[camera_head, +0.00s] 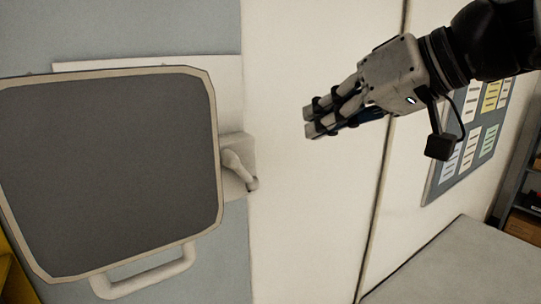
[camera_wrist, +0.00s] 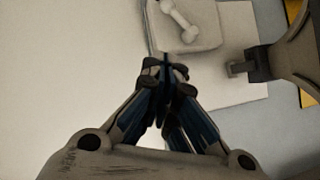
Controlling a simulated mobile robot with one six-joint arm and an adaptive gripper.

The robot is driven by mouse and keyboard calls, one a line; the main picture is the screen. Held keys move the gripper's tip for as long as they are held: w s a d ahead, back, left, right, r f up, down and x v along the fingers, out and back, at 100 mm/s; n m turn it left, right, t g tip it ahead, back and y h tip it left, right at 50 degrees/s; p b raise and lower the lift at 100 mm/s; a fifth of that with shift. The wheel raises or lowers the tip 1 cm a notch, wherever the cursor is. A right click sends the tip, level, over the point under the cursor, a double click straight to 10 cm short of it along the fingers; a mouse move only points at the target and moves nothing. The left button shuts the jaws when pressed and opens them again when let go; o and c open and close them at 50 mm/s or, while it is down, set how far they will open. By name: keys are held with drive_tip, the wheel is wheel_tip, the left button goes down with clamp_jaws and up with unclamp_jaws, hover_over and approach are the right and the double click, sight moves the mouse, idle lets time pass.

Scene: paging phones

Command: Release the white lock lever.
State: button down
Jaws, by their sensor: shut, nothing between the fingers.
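The white lock lever (camera_head: 237,168) sits on a small pale mounting block (camera_head: 243,146) at the right edge of a large dark grey panel with a light rim (camera_head: 110,165). The lever slants down to the right. My gripper (camera_head: 308,122) is shut and empty, up and to the right of the lever, with clear space between them in the head view. In the wrist view the lever (camera_wrist: 180,20) lies at the top, just beyond my closed fingertips (camera_wrist: 167,62). Whether the fingertips are near the wall surface in depth is hard to tell.
A pale loop handle (camera_head: 145,275) hangs below the panel. In the wrist view a dark bracket (camera_wrist: 246,66) juts in from the right. A grey bench top (camera_head: 450,270) and a notice board (camera_head: 470,135) are at the right. The white wall beside the lever is bare.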

sight(241, 172)
drive_tip(key=shift+a, duration=0.1)
drive_tip(key=x, duration=0.4)
drive_tip(key=s+f+p+x, duration=0.1)
drive_tip(key=x, duration=0.3)
drive_tip(key=f+x, duration=0.1)
drive_tip(key=x, duration=0.3)
drive_tip(key=shift+s+f, duration=0.1)
drive_tip(key=shift+f, duration=0.25)
drive_tip(key=shift+f, duration=0.2)
